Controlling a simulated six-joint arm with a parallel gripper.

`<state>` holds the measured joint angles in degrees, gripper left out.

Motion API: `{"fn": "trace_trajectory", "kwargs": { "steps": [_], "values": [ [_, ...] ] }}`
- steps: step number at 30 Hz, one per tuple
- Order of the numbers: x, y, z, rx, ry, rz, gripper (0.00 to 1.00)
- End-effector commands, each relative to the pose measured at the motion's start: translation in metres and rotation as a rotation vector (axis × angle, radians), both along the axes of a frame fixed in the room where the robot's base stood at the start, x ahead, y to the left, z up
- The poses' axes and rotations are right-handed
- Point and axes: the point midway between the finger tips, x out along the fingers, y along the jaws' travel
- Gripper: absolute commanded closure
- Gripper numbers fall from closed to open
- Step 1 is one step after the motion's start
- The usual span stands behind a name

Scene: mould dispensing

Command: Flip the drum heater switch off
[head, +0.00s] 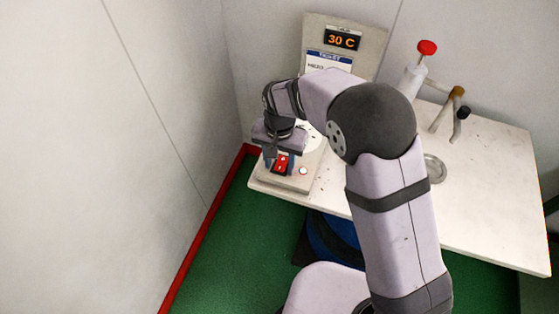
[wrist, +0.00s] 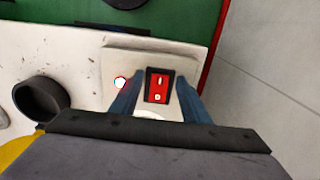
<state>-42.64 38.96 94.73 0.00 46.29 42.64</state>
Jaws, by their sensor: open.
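The drum heater switch is a red rocker switch (wrist: 157,86) in a black frame, set in a pale control box (wrist: 118,62). In the head view the red switch (head: 281,163) shows at the front left of the white worktop, just below my gripper (head: 281,158). In the wrist view the fingers of my gripper (wrist: 158,98) are open, one on each side of the switch, with nothing held. I cannot tell whether the fingertips touch the box. A small round light (wrist: 120,83) with a reddish rim sits beside the switch.
A display panel (head: 341,39) reading 30 C stands at the back of the worktop (head: 490,215). A dark cup-like part (wrist: 41,98) lies left in the wrist view. A wall borders the left side.

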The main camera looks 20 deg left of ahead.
Motion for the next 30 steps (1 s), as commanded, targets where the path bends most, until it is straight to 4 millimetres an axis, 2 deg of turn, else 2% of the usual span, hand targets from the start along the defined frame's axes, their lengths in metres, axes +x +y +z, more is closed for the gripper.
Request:
{"fn": "trace_trajectory", "kwargs": {
  "steps": [5, 10, 17, 30],
  "values": [
    [-0.0001, 0.0, -0.0002, 0.0, 0.0, 0.0, 0.58],
    [0.0, -0.0001, 0.0, 0.0, 0.0, 0.0, 0.98],
    [0.0014, -0.0003, 0.0019, -0.003, 0.021, -0.003, 0.99],
    [0.0098, -0.0004, 0.0044, -0.002, 0.24, -0.004, 0.99]
  ]
}}
